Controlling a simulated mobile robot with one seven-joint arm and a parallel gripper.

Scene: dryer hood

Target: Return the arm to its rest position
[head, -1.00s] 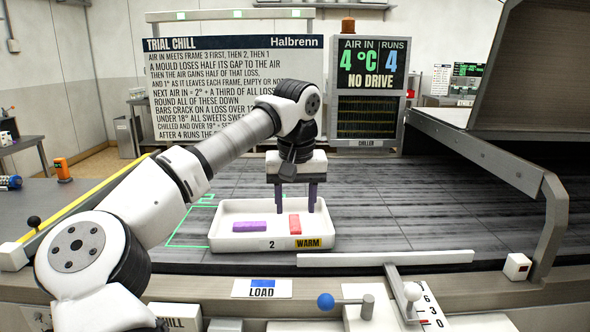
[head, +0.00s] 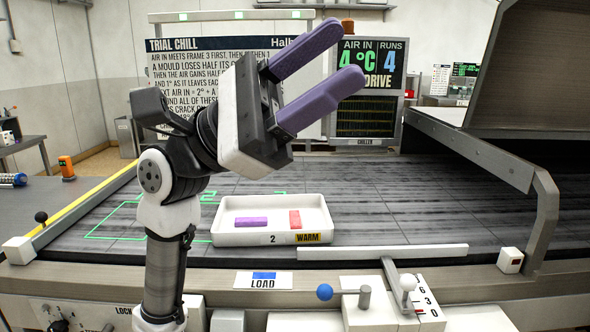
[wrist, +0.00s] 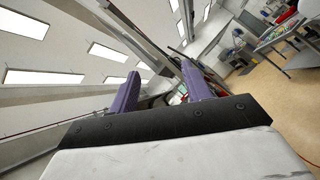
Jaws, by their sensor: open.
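My gripper (head: 328,75) is raised in front of the sign board, its two purple fingers spread apart and pointing up and to the right. Nothing is between them. In the wrist view the open fingers (wrist: 162,90) point toward the ceiling and the far room. My arm is folded upright at the left of the head view. The white tray (head: 225,238), marked 2 and WARM, lies on the dark belt below and apart from my gripper.
The trial chill board (head: 180,90) and the chiller display (head: 365,110) stand behind the belt (head: 400,200). A metal hood (head: 520,70) is at the right. The belt right of the tray is clear.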

